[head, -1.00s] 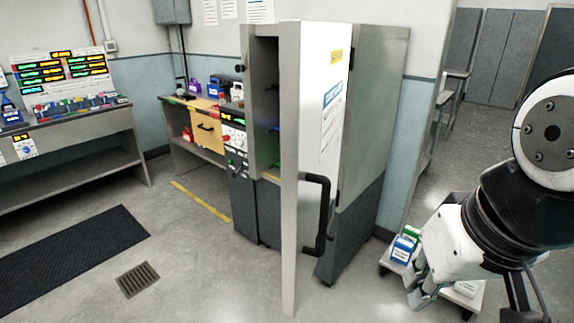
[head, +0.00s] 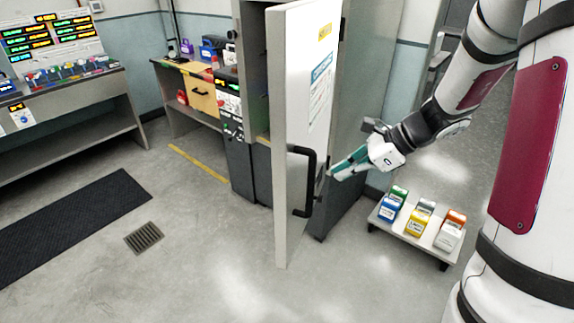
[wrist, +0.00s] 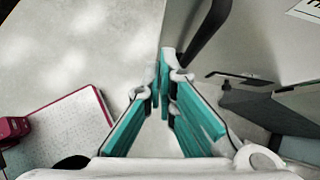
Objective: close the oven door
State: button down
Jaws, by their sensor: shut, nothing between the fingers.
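My gripper (head: 333,174) is shut and empty, just right of the handle, with teal fingers. In the wrist view the fingertips (wrist: 166,62) meet near the door panel (wrist: 245,50), and the dark handle (wrist: 203,30) passes beyond them. I cannot tell whether the fingertips touch the door or handle.
A bench (head: 75,115) is at the left and another (head: 190,105) at the back. A black mat (head: 75,225) and a drain grate (head: 143,237) lie flat. The floor before the door is clear.

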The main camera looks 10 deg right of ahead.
aim_at(309, 185)
jog(key=shift+m+t, duration=0.3)
jog(key=shift+m, duration=0.6)
jog(key=x, duration=0.4)
jog(key=w+p+x, duration=0.1)
jog(key=x, duration=0.3)
jog(key=d+x, duration=0.1)
jog(key=x, duration=0.3)
jog(key=shift+w+a+p, duration=0.15)
jog(key=shift+w+p, duration=0.25)
jog(key=shift+w+a, duration=0.55)
jog(key=shift+a, duration=0.05)
jog(key=shift+a, duration=0.1)
